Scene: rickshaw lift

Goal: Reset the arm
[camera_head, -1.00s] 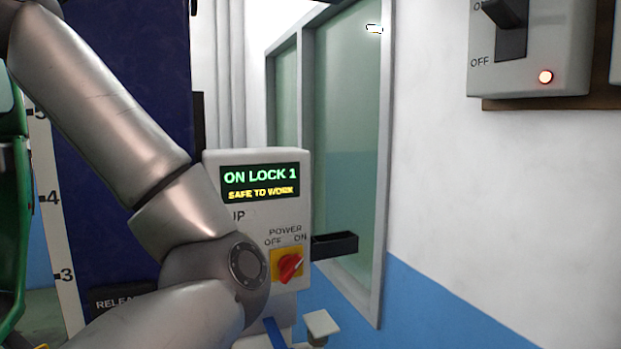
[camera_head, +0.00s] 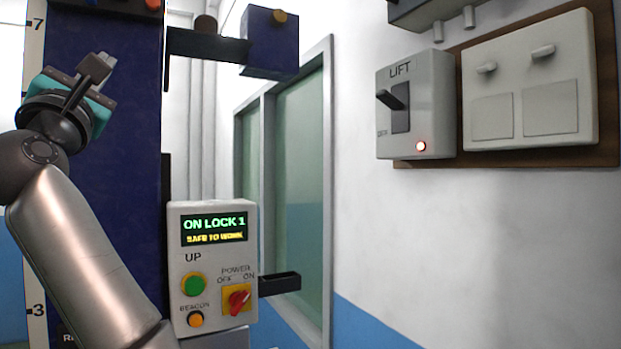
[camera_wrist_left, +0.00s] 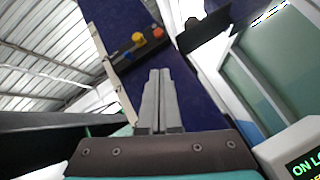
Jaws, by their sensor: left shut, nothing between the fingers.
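My left gripper (camera_head: 98,70) is raised at the upper left of the head view, in front of the dark blue lift column (camera_head: 125,140). Its two grey fingers are together and empty; they also show shut in the left wrist view (camera_wrist_left: 158,90). My left arm rises from the bottom of the head view to the gripper. The right gripper is in neither view.
A control box (camera_head: 213,270) reading "ON LOCK 1, SAFE TO WORK" stands right of my arm. A wall-mounted LIFT switch box (camera_head: 428,120) has a lit red lamp. A blue box on a bracket (camera_head: 270,42) juts out above. The white wall below the switches is clear.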

